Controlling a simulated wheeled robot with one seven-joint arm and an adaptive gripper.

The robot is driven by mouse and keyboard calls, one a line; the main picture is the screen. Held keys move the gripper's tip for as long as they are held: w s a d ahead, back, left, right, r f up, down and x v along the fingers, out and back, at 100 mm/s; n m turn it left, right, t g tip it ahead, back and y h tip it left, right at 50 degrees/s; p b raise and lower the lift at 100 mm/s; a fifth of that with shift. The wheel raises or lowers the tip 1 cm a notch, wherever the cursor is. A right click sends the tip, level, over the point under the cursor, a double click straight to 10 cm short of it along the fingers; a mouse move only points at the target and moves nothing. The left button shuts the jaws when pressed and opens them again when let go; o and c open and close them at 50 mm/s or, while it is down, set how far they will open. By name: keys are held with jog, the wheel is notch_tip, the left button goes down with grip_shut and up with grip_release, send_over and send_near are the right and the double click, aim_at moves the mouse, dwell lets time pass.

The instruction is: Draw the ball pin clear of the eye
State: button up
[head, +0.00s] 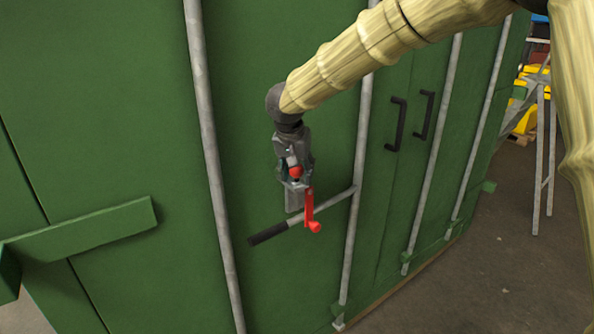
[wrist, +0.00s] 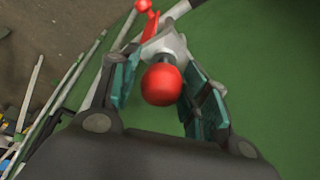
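The ball pin's red ball (head: 296,172) shows between my gripper's fingers. In the wrist view the ball (wrist: 161,85) is large and central, with a short dark shank behind it running into a light grey fitting (wrist: 166,45), which looks like the eye. The hole itself is hidden by the ball. My gripper (head: 293,178) points down the door face; in the wrist view its teal-padded fingers (wrist: 160,80) stand either side of the ball. A green gap shows on the right and a grey one on the left, so they look open around it.
A red catch (head: 309,208) with a red knob hangs beside the grey plate, over a door handle (head: 268,234) with a black grip. Grey vertical lock bars (head: 212,150) flank my gripper on the green doors. A stepladder (head: 541,150) stands far right.

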jog(key=shift+s+r, duration=0.1)
jog(key=shift+s, duration=0.05)
jog(key=c, duration=0.3)
jog(key=shift+a, duration=0.1)
jog(key=c, duration=0.4)
jog(key=shift+r+p, duration=4.45)
jog(key=shift+p, duration=0.4)
jog(key=shift+r, duration=3)
